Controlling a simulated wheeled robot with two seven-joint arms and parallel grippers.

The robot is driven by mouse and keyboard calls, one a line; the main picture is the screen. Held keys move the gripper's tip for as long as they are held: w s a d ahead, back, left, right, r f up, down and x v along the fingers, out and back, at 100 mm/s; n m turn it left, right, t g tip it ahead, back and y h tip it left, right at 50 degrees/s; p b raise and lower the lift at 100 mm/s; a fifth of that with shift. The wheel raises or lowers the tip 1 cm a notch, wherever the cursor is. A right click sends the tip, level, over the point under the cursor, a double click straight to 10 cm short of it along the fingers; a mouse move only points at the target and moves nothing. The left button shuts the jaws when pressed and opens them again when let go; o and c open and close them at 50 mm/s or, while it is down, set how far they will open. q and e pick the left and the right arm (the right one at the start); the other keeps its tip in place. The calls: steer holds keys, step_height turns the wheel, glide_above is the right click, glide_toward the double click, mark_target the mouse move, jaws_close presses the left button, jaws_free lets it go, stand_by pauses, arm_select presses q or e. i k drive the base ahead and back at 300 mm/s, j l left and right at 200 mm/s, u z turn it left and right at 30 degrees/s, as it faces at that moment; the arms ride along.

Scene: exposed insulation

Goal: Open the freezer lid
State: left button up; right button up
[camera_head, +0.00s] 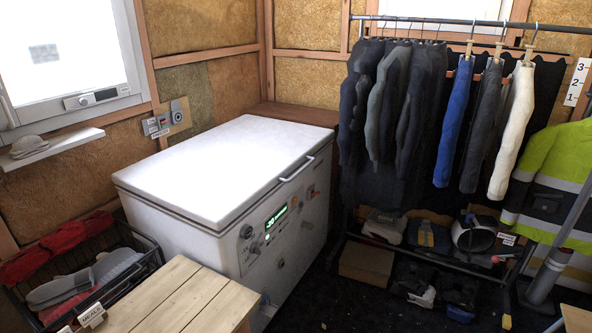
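A white chest freezer (215,245) stands in the middle, against the insulated wall. Its white lid (225,165) lies flat and closed on the body. A thin metal handle (297,169) sits at the lid's front right edge. The front panel has a lit green display (276,216), knobs and small labels. Neither of my grippers can be made out in this view.
A slatted wooden table (170,300) stands close before the freezer. A black crate (85,270) with gloves or cloths is at left. A clothes rack (430,120) with dark garments stands right of the freezer. Dark floor (340,300) shows between them.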

mark_target(210, 179)
steer(key=i+l+u, duration=0.15)
steer(key=u, duration=0.2)
steer(key=i+l+u, duration=0.2)
steer(key=u, duration=0.15)
steer(key=i+l+u, duration=0.3)
steer(key=k+j, duration=0.1)
